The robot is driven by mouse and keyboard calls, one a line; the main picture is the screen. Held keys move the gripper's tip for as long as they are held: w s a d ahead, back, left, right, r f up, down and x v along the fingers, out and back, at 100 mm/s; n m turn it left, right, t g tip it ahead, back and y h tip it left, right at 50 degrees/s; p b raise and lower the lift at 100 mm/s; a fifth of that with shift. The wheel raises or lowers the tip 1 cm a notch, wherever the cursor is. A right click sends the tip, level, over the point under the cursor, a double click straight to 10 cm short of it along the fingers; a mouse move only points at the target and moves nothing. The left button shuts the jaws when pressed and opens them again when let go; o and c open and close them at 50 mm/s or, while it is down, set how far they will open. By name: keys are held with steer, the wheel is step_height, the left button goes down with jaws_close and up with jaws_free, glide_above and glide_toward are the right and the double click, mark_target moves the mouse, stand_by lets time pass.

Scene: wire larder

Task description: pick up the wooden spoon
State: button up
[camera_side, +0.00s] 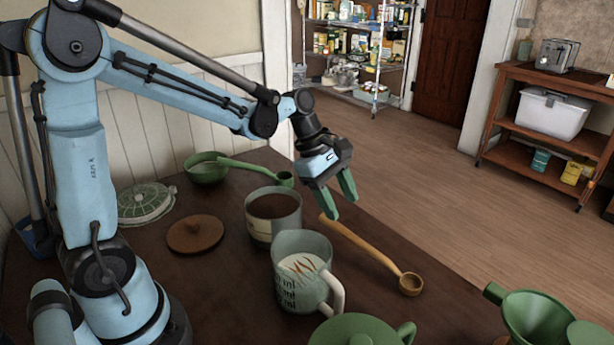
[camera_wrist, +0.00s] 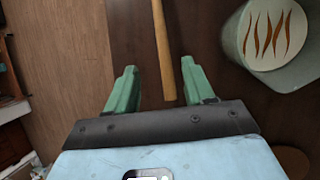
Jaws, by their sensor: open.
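The wooden spoon (camera_side: 370,251) lies on the dark table (camera_side: 220,300), with its handle end towards the back and its small round bowl at the right. In the wrist view its handle (camera_wrist: 162,50) runs down the picture between the fingers. My gripper (camera_side: 340,198) is open and empty, with green fingers, above the handle end of the spoon. In the wrist view the gripper (camera_wrist: 162,85) has one finger on each side of the handle, with a gap on both sides. The spoon's bowl is out of the wrist view.
A measuring jug (camera_side: 300,270) stands just left of the spoon; its patterned top (camera_wrist: 272,38) shows in the wrist view. A pot (camera_side: 273,215) stands behind it. A green teapot (camera_side: 355,331) and funnel (camera_side: 530,315) are at the front. The table's right edge is close beside the spoon.

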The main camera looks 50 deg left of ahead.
mark_target(354, 236)
steer(key=x, duration=0.4)
steer(key=shift+w+d+f, duration=0.1)
steer(key=shift+d+f, duration=0.05)
steer(key=shift+f, duration=0.15)
steer(key=shift+s+d+x, duration=0.1)
steer(key=shift+s+x, duration=0.05)
steer(key=shift+x, duration=0.8)
steer(key=shift+s+d+x, duration=0.1)
steer(key=shift+s+x, duration=0.05)
steer(key=shift+x, duration=1.7)
steer(key=shift+c, duration=0.2)
jaws_close()
